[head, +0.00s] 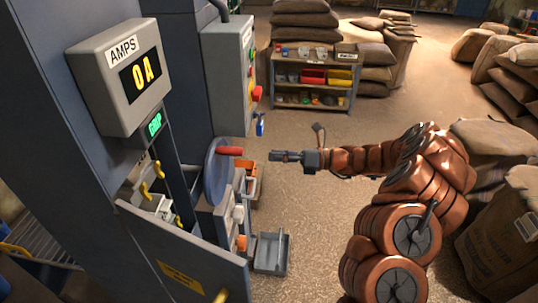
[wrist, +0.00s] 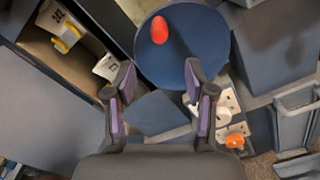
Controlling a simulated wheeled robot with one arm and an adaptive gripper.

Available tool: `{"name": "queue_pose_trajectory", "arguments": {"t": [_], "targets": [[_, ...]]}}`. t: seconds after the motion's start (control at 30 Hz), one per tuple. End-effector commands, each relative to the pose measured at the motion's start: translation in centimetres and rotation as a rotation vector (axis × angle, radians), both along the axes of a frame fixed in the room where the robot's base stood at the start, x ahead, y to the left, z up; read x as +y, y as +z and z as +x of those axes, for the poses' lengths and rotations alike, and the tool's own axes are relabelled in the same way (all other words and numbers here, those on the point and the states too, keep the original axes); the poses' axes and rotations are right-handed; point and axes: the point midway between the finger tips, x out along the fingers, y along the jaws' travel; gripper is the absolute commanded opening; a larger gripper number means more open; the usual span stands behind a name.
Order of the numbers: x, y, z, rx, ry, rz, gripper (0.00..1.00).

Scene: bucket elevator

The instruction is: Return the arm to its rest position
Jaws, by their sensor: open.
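My arm reaches from the right of the head view toward the bucket elevator. My gripper (head: 288,156) is held level, a little right of the blue handwheel (head: 217,172) with its red knob (head: 231,151). In the wrist view my gripper (wrist: 160,85) has its two fingers spread apart with nothing between them. The blue wheel (wrist: 185,60) and its red knob (wrist: 160,30) lie beyond the fingertips. The gripper looks apart from the wheel. The arm's rest position is not marked in these views.
An AMPS display (head: 140,77) reads 0 A on the elevator column. An open panel door (head: 180,255) juts out at lower left. A shelf (head: 315,80) and stacked sacks (head: 500,70) stand behind. Bare floor (head: 310,215) lies below the arm.

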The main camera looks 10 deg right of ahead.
Motion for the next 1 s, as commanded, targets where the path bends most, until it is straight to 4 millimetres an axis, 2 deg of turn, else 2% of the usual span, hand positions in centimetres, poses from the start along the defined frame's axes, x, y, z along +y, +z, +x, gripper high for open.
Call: {"name": "queue_pose_trajectory", "arguments": {"t": [0.43, 0.57, 0.77, 1.0], "targets": [[0.0, 0.0, -0.1, 0.0, 0.001, 0.001, 0.55], [0.8, 0.6, -0.6, -0.023, 0.026, -0.014, 0.55], [5.0, 3.7, -4.1, -0.171, 0.17, -0.107, 0.55], [9.9, 6.7, -10.8, -0.41, 0.398, -0.259, 0.55]]}}
